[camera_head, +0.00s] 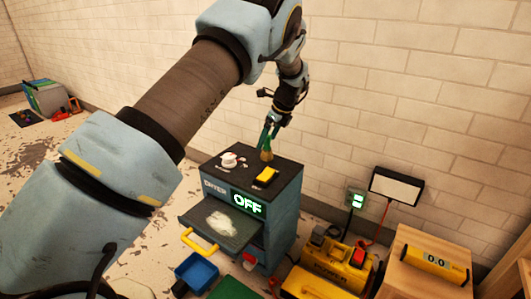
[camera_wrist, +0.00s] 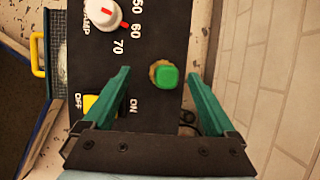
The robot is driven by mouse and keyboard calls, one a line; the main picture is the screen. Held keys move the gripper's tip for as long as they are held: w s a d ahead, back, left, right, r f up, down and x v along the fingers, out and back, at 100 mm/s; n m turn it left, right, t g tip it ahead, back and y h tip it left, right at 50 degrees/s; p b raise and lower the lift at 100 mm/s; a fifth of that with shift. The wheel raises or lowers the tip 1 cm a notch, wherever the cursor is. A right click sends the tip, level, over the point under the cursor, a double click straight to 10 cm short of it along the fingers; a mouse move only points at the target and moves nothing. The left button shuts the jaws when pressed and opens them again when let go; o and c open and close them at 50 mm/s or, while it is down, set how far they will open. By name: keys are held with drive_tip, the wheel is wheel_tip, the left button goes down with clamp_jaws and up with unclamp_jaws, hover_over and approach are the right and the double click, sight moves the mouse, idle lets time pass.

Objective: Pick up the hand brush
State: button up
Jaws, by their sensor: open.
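The hand brush (camera_head: 266,155) appears to stand upright on the black top of the dryer, towards its back edge by the wall. In the wrist view I see its green handle end (camera_wrist: 167,77) from above, with a tan rim behind it. My gripper (camera_head: 269,137) is above it, pointing down. In the wrist view my gripper (camera_wrist: 160,75) is open, with one green finger on each side of the brush and a gap on both sides. The head view does not show clearly where the green fingers end and the handle begins.
The dryer top (camera_head: 286,169) also carries a white temperature knob (camera_head: 229,160) and a yellow switch (camera_head: 266,175). An open tray (camera_head: 232,239) with a yellow handle (camera_head: 199,243) juts out in front. The brick wall (camera_head: 345,120) stands close behind. Yellow equipment (camera_head: 335,268) is at the right.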

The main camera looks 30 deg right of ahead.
sight(264, 147)
drive_tip(key=b+x, duration=0.2)
drive_tip(key=x, duration=0.3)
drive_tip(key=shift+w+d+f, duration=0.15)
drive_tip(key=shift+w, duration=0.05)
clamp_jaws()
idle(0.6)
